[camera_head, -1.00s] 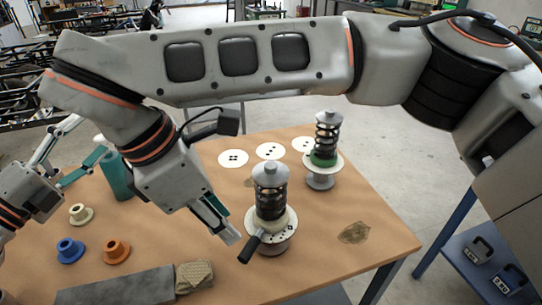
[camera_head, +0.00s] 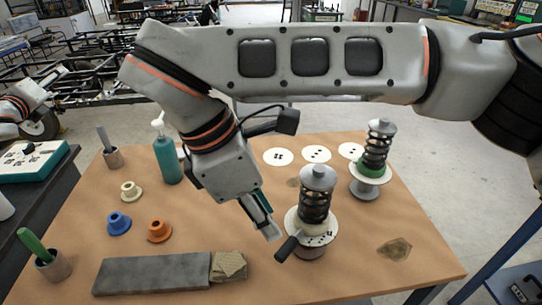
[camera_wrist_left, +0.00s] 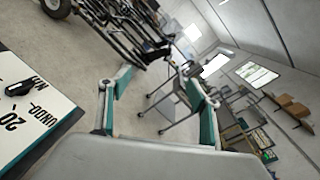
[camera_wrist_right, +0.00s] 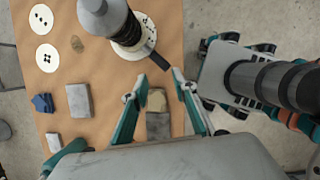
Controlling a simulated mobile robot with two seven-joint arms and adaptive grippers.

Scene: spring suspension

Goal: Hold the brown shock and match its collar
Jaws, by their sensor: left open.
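The nearer shock (camera_head: 316,195) has a dark, brownish coil and stands upright on a stand with a cream collar and a black handle (camera_head: 287,248). A second dark-coiled shock (camera_head: 376,145) with a green collar stands behind it to the right. Loose collars lie at the left: cream (camera_head: 131,190), blue (camera_head: 118,223) and orange (camera_head: 159,230). My right gripper (camera_head: 268,222) is just left of the nearer stand. In the right wrist view its fingers (camera_wrist_right: 159,82) are apart, near the handle's end. My left gripper (camera_wrist_left: 160,95) is open and empty, away from the table.
A teal bottle (camera_head: 167,158), a grey cup (camera_head: 53,266) with a green-handled tool, a grey bar (camera_head: 152,273) and a sponge-like block (camera_head: 229,265) sit on the table. White hole-marked discs (camera_head: 278,157) lie at the back. A meter (camera_head: 35,160) stands on a dark bench at left.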

